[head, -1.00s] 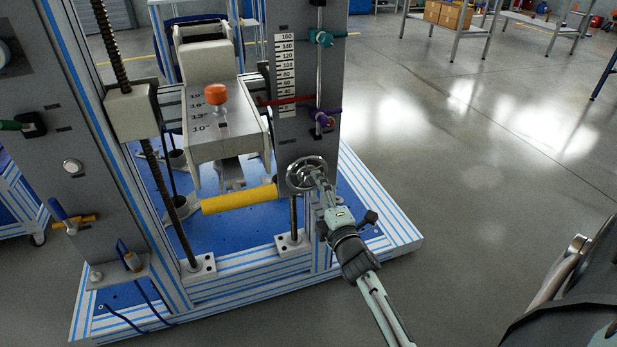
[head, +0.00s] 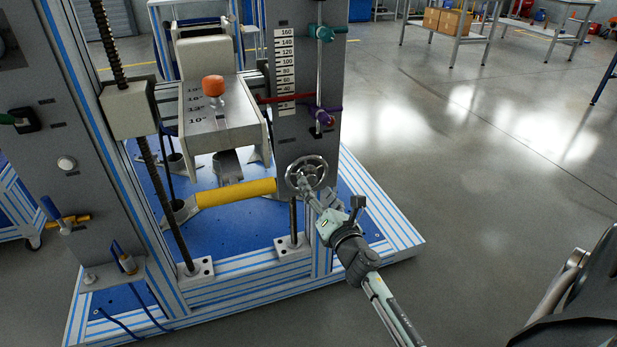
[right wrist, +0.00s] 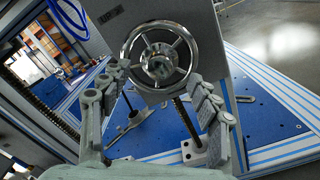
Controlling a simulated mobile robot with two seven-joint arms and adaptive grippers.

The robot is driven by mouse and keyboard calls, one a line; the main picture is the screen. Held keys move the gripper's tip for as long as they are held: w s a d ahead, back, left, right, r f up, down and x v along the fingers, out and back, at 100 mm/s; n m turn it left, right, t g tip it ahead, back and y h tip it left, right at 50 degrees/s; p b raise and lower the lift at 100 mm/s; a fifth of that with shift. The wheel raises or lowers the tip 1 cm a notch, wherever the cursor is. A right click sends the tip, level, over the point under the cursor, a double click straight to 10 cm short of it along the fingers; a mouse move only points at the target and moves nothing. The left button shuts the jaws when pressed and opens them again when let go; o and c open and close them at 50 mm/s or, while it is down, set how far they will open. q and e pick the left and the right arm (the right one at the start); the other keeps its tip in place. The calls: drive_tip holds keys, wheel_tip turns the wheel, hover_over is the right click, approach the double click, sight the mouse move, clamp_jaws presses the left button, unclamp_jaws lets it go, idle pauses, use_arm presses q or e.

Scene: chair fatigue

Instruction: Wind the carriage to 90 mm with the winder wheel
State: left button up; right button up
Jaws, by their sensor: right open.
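The winder wheel (head: 306,174) is a chrome spoked handwheel on the grey right post. It shows large in the right wrist view (right wrist: 160,60). My right gripper (head: 308,187) is open just in front of the wheel; in the right wrist view its fingers (right wrist: 162,95) are spread below and to either side of the wheel's lower rim. I cannot tell whether they touch it. The carriage (head: 222,120) is a grey block with an orange knob (head: 213,86). A red pointer (head: 280,99) crosses the white scale (head: 285,80), low on it; the exact reading is too small to tell. My left gripper is out of view.
A yellow roller bar (head: 236,191) lies left of the wheel. A purple clamp (head: 322,116) and a teal clamp (head: 322,33) sit on the rod above it. The blue base plate (head: 240,222) spreads below.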

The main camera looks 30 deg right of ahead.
sight(311, 181)
drive_tip(key=x, duration=0.4)
drive_tip(key=shift+f, duration=0.1)
drive_tip(key=shift+w+d+r, duration=0.1)
drive_tip(key=shift+w+r, duration=0.1)
drive_tip(key=shift+w, duration=0.5)
drive_tip(key=o, duration=0.3)
drive_tip(key=shift+r, duration=0.1)
drive_tip(key=c, duration=0.6)
drive_tip(key=shift+c, duration=0.7)
